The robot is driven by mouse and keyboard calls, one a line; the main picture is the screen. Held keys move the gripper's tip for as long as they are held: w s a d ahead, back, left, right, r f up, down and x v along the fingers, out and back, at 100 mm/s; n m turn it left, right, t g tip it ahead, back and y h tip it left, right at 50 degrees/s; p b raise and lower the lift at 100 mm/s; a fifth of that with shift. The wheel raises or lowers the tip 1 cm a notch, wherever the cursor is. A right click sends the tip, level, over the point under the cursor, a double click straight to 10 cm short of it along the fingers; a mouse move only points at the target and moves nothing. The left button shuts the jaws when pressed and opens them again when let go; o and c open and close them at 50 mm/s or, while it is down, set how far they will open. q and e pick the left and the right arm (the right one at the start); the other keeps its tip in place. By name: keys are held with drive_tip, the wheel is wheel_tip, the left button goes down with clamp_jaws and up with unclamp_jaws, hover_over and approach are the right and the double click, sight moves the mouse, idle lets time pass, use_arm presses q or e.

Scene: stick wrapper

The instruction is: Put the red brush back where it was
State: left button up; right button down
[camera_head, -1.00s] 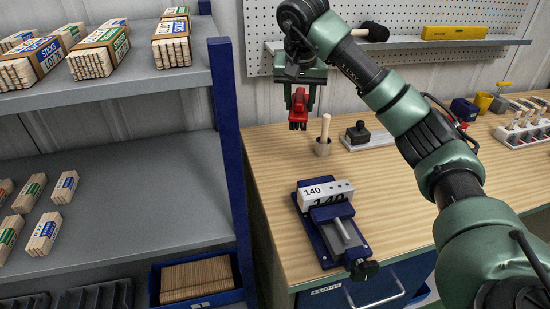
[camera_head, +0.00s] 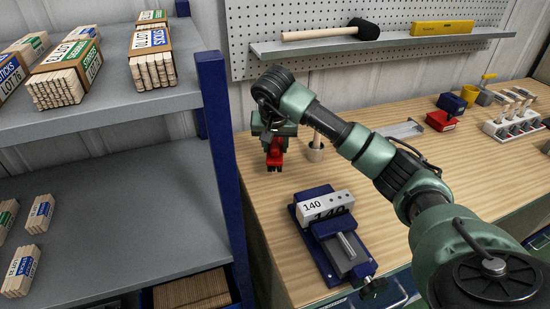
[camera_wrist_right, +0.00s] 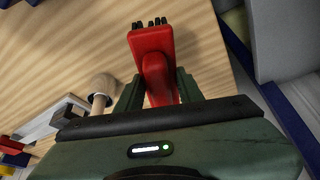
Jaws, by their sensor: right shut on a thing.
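The red brush (camera_head: 275,156) hangs bristles down from my right gripper (camera_head: 274,136) at the back left corner of the wooden workbench (camera_head: 262,215). In the right wrist view, the brush (camera_wrist_right: 152,48) shows a red body with dark bristles at its far end. My right gripper (camera_wrist_right: 160,88) is shut on its handle, one finger on each side. The bristles are close to the bench top; I cannot tell whether they touch it. My left gripper is not in view.
A wooden-handled tool in a round holder (camera_head: 316,153) stands just right of the brush. A blue vise (camera_head: 340,246) with a block marked 140 (camera_head: 325,205) is in front. A blue shelf post (camera_head: 220,150) is close on the left. A wall ledge (camera_head: 300,47) holds a mallet.

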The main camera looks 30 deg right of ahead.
drive_tip(key=shift+f, duration=0.75)
wheel_tip(320, 180, down, 4)
drive_tip(key=shift+r+p, duration=0.1)
drive_tip(key=shift+p, duration=0.25)
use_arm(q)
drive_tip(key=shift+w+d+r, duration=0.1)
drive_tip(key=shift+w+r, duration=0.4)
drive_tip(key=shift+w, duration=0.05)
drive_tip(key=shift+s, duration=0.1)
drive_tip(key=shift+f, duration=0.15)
use_arm(e)
drive_tip(key=c, duration=0.9)
unclamp_jaws()
